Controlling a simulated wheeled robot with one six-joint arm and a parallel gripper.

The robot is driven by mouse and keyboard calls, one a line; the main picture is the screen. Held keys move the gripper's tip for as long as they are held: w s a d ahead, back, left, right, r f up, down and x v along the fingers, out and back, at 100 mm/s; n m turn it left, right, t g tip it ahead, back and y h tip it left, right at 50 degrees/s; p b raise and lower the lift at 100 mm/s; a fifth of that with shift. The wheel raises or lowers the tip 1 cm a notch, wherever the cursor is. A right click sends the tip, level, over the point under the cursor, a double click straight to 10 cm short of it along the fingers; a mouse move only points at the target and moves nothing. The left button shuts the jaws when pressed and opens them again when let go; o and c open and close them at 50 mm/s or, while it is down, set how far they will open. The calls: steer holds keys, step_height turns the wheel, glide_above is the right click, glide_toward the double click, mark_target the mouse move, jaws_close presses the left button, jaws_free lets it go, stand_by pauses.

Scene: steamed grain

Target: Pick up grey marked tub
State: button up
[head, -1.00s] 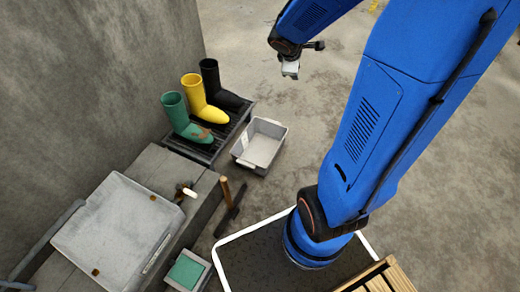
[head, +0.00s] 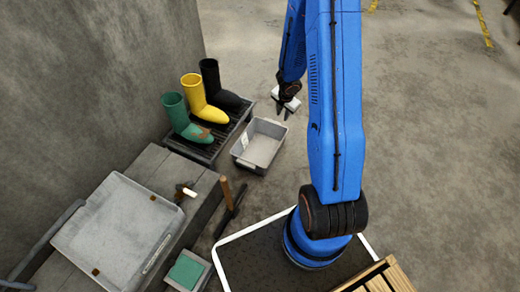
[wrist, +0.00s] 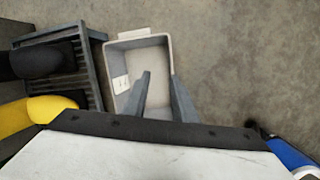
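The grey tub (head: 259,150) is an open, empty rectangular box on the concrete floor, right beside the boot rack. A white label mark shows on its inner left wall. In the wrist view the tub (wrist: 121,64) is at the upper middle, partly covered by my fingers. My gripper (head: 283,113) is open and empty in the head view, above and just beyond the tub's far right corner. In the wrist view my gripper's two fingers (wrist: 160,82) are apart, pointing over the tub's right part. It does not touch the tub.
A slatted dark rack (head: 205,148) holds a green boot (head: 183,120), a yellow boot (head: 203,102) and a black boot (head: 216,85) left of the tub. A grey bench (head: 203,188) is at left. Floor to the right is clear.

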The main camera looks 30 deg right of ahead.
steer(key=shift+s+a+f+n+g+y, duration=0.35)
steer(key=shift+s+a+f+n, duration=0.15)
steer(key=shift+f, duration=3.2)
steer(key=shift+s+a+f+n+g+y, duration=0.3)
steer(key=shift+s+a+f+n, duration=0.2)
steer(key=shift+f, duration=3.2)
steer(key=shift+s+a+f+n+g+y, duration=0.25)
steer(key=shift+s+a+f+n+y, duration=0.25)
steer(key=shift+f, duration=3.2)
steer(key=shift+w+f, duration=0.2)
steer(key=shift+f, duration=1.1)
steer(key=shift+w+f, duration=0.15)
steer(key=shift+f, duration=1.15)
jaws_close()
